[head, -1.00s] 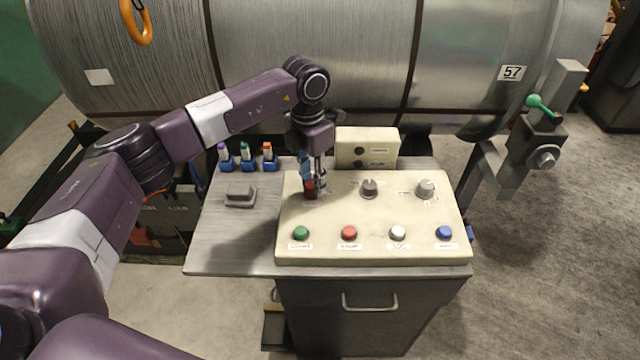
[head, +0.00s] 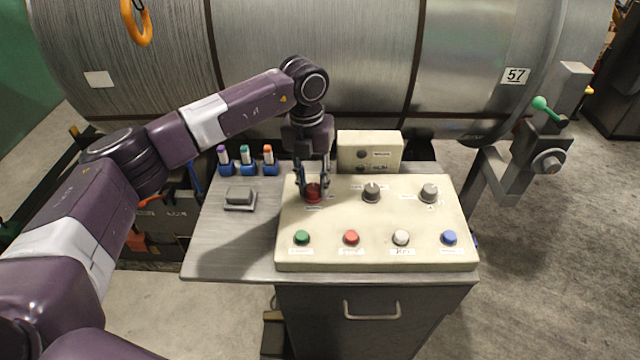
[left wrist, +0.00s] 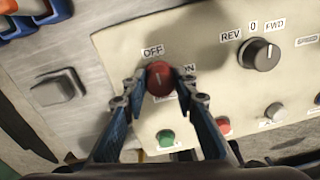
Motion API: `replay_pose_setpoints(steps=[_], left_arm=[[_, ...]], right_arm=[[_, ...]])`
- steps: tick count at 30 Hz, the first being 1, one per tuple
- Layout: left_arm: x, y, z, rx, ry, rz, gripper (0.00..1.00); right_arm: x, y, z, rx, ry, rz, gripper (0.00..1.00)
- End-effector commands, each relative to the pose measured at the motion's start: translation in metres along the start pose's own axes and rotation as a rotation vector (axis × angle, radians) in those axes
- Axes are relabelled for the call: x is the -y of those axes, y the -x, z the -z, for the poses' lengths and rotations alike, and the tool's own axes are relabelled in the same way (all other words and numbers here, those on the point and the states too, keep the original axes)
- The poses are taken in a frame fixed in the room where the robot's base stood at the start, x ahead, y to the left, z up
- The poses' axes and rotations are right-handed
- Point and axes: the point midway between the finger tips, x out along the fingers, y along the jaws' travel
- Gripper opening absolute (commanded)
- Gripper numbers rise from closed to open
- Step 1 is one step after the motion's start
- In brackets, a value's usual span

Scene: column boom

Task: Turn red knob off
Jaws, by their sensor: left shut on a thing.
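The red knob (head: 313,191) is at the upper left of the cream control panel (head: 380,215). In the left wrist view the red knob (left wrist: 160,79) has a pale pointer line, with an "OFF" label (left wrist: 152,50) above it and an "ON" label to its right, partly covered by a finger. The pointer line looks near upright, tilted slightly to the left. My left gripper (head: 313,188) points down at the knob and is shut on it, one finger on each side; its fingers also show in the left wrist view (left wrist: 158,84). My right gripper is not in view.
Two grey knobs (head: 371,192) (head: 429,193) stand right of the red one. Green, red, white and blue buttons (head: 302,238) line the panel's front. A small cream box (head: 369,151) stands behind. Markers in blue holders (head: 246,165) and a grey block (head: 240,197) are at left.

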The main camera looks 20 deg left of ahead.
Motion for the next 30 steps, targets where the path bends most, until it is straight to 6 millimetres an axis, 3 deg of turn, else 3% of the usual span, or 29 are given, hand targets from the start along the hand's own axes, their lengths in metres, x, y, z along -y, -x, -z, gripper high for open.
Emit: replay_pose_setpoints(steps=[14,15,19,30], left_arm=[[0.0019,-0.0005,0.0013,-0.003,0.014,0.003,0.02],[0.0019,-0.0006,0.0014,-0.003,0.013,0.003,0.27],[0.0016,-0.0005,0.0011,-0.002,0.013,0.002,0.42],[0.0008,0.0044,-0.0001,0.001,0.014,0.002,0.44]], right_arm=[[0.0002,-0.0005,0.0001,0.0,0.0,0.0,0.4],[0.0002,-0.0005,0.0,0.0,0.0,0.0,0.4],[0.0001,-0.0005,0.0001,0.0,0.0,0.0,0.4],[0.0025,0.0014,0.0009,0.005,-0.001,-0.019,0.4]])
